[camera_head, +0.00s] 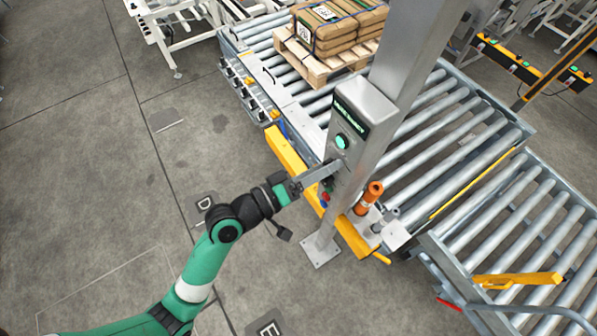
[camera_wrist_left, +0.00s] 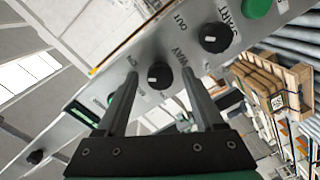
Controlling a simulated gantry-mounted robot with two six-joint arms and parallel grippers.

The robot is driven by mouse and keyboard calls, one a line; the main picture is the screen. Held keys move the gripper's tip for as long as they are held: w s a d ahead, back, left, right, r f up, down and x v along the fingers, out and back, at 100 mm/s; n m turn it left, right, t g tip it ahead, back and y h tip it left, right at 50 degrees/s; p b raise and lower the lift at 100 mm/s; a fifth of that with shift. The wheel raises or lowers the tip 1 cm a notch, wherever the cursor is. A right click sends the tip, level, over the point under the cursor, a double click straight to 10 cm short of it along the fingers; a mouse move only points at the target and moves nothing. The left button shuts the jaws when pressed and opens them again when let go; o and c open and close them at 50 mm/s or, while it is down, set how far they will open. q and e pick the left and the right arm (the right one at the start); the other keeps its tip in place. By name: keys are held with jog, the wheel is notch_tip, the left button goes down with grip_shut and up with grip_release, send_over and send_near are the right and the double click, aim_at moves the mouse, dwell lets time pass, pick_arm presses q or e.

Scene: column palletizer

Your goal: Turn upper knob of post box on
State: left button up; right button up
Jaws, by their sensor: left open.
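The grey post box (camera_head: 347,150) is fixed to a tall post, with a dark sign and a green button near its top. In the left wrist view, its panel shows a black knob (camera_wrist_left: 160,76) framed between my fingers, with a gap on either side. A second black knob (camera_wrist_left: 213,38) sits to the upper right, beside the green START button (camera_wrist_left: 257,7). I cannot tell for certain which knob is the upper one. My left gripper (camera_head: 322,173) is open and empty at the box's front; it also shows in the left wrist view (camera_wrist_left: 160,90). My right gripper is not in view.
An orange-topped signal lamp (camera_head: 368,198) stands beside the post's lower part. A yellow rail (camera_head: 288,157) runs along the roller conveyor (camera_head: 440,130). A wooden pallet (camera_head: 320,67) with brown sacks is at the back. The floor on the left is mostly clear.

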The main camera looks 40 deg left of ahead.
pick_arm(q)
jog(key=b+v, duration=0.1)
jog(key=v, duration=1)
jog(key=shift+s+b, duration=0.3)
jog(key=shift+r, duration=0.1)
jog(key=w+d+r+m+t+h+p, duration=0.1)
jog(key=w+d+r+m+h+p, duration=0.15)
jog(key=r, duration=0.75)
jog(key=w+d+r+m+t+h+p, duration=0.1)
jog(key=w+d+r+m+t, duration=0.15)
jog(key=r, duration=0.75)
jog(key=w+d+r+m+h+p, duration=0.1)
jog(key=w+r+m+p, duration=0.15)
jog(key=r, duration=0.85)
jog(key=s+a+r+t+y, duration=0.1)
jog(key=a+r+t+y, duration=0.1)
jog(key=r, duration=0.4)
jog(key=s+a+r+t+y, duration=0.1)
jog(key=a+r+t+y, duration=0.1)
jog(key=r, duration=0.4)
jog(key=s+a+r+t+y+p, duration=0.1)
jog(key=a+r+t+y, duration=0.1)
jog(key=r+y, duration=0.3)
jog(key=shift+s+r+m+t, duration=0.25)
jog(key=shift+r+m+t, duration=0.2)
jog(key=shift+r+t, duration=0.25)
